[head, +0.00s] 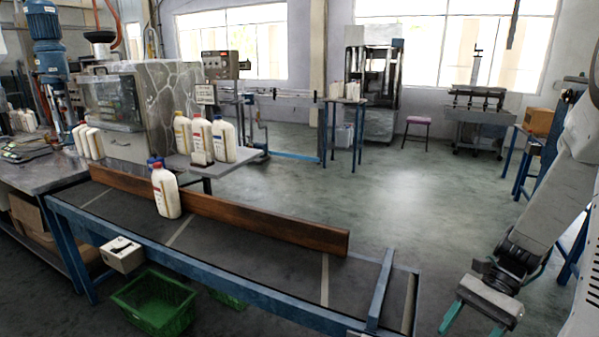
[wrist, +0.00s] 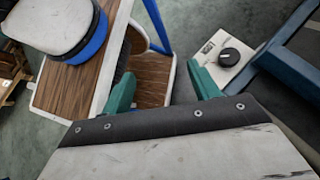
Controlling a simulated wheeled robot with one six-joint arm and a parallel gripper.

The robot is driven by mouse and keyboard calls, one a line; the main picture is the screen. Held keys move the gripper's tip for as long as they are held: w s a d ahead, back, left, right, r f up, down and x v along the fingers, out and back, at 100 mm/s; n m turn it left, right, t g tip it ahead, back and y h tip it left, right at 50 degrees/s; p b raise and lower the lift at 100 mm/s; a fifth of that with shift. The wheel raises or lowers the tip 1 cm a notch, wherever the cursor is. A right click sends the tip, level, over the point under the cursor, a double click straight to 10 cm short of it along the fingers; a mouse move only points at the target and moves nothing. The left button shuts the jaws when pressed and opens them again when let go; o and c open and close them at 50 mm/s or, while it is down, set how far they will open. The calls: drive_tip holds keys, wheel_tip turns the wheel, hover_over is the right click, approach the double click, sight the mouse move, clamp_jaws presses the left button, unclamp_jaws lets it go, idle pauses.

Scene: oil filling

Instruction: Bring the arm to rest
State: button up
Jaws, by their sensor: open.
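My arm comes in from the right edge of the head view and hangs down to my gripper (head: 472,326) at the lower right. The gripper is over the floor, to the right of the conveyor's end and apart from it. Its two teal fingers are spread with nothing between them. The wrist view also shows the open, empty gripper (wrist: 161,82), with the floor and some structures beyond the fingers. The lower part of my arm is partly cut off by the right edge of the head view.
A blue-framed conveyor (head: 280,280) carries a white bottle with a red cap (head: 166,192) beside a wooden guide rail (head: 270,222). Several bottles stand on a grey shelf behind it. A green crate (head: 155,303) sits below. The floor (head: 410,200) behind the conveyor is clear.

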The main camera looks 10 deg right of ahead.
drive_tip(key=s+a+r+n+t+h, duration=0.2)
drive_tip(key=s+a+r+n+h, duration=0.2)
drive_tip(key=r+n, duration=0.3)
drive_tip(key=s+a+r+n+t+h, duration=0.3)
drive_tip(key=a+r+n, duration=0.4)
drive_tip(key=r, duration=0.4)
drive_tip(key=shift+s+a+r+h, duration=0.15)
drive_tip(key=shift+s+a+h, duration=0.25)
drive_tip(key=shift+h, duration=0.7)
drive_tip(key=shift+s, duration=0.1)
drive_tip(key=shift+c, duration=0.2)
